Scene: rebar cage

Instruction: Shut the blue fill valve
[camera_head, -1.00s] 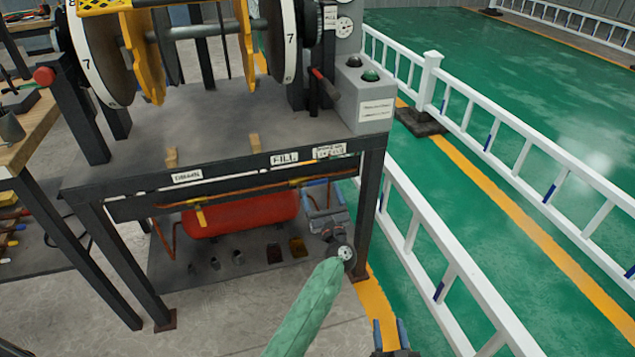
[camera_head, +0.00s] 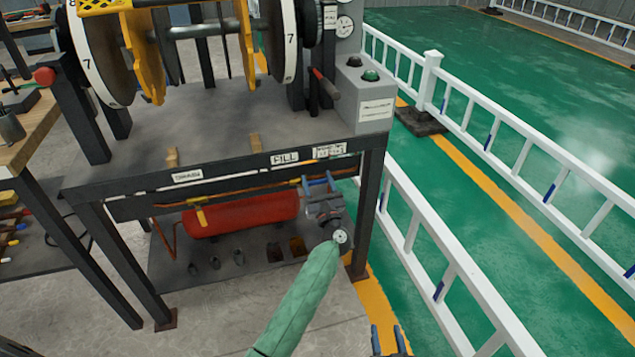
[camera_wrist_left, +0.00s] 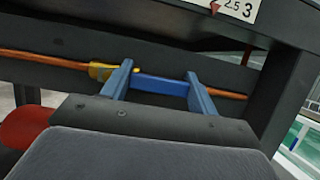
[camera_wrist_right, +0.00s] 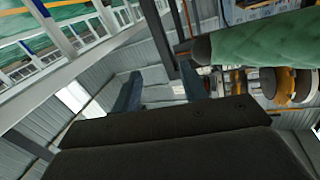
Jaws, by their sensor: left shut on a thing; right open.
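The blue fill valve handle (camera_wrist_left: 163,86) shows in the left wrist view as a blue bar lying roughly along the copper pipe (camera_wrist_left: 45,60), to the right of a yellow valve body (camera_wrist_left: 110,70). My left gripper (camera_wrist_left: 160,86) has its two blue fingers at either end of this bar and is shut on it. In the head view my left gripper (camera_head: 318,184) is under the table's front edge, below the FILL label (camera_head: 284,159), and largely hides the handle. My right gripper (camera_head: 390,341) is open and empty at the bottom, apart from the table.
A red tank (camera_head: 240,215) lies under the dark table (camera_head: 230,115). A yellow lever (camera_head: 201,215) hangs below the DRAIN label (camera_head: 187,177). A table leg (camera_head: 366,215) stands just right of my left gripper. A white railing (camera_head: 440,250) runs along the right.

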